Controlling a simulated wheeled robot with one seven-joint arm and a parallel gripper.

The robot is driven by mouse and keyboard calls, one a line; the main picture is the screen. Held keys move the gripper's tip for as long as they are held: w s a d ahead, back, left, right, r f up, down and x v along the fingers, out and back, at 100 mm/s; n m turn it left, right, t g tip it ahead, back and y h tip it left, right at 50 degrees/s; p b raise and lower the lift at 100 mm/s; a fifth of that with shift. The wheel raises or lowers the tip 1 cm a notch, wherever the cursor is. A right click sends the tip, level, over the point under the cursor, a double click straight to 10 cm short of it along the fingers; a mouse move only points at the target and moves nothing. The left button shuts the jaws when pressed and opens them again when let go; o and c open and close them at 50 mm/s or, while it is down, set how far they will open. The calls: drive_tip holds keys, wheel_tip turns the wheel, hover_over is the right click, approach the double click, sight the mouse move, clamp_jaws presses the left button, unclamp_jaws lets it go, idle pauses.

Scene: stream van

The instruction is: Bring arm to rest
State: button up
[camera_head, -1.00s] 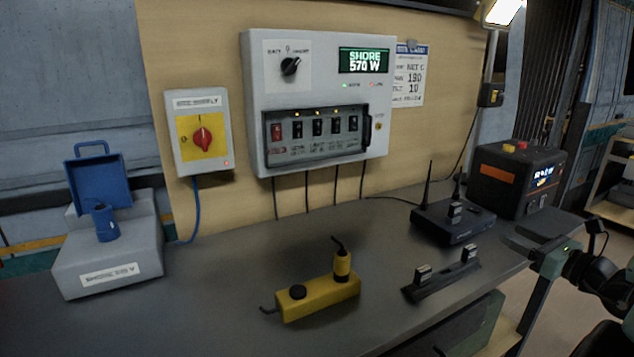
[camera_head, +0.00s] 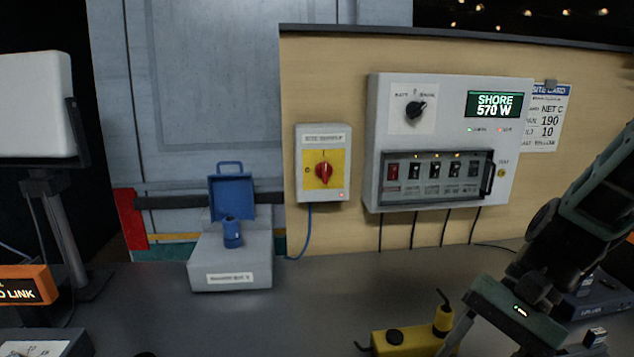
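My arm reaches in from the right edge in the head view, over the right part of the bench. My gripper (camera_head: 508,345) points downward, with its dark green body tilted. One grey finger shows at the body's left end, and the other side is dark and partly cut off at the frame's bottom. The fingers look spread apart with nothing seen between them. A yellow block with black knobs (camera_head: 408,343) lies on the bench left of and partly behind the finger. I cannot tell whether they touch.
A grey bench (camera_head: 320,310) runs along the wall. On it stands a grey inlet box (camera_head: 230,268) with an open blue cover (camera_head: 231,195). A red rotary switch box (camera_head: 323,165) and a power panel (camera_head: 447,145) reading SHORE 570 W hang on the board. The bench's middle is clear.

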drive_tip(key=s+a+r+n+t+h+p, duration=0.3)
drive_tip(key=s+a+r+n+h, duration=0.2)
drive_tip(key=n, duration=0.9)
drive_tip(key=s+a+h, duration=0.2)
drive_tip(key=shift+s+r+n, duration=0.2)
drive_tip(key=shift+s+n, duration=0.2)
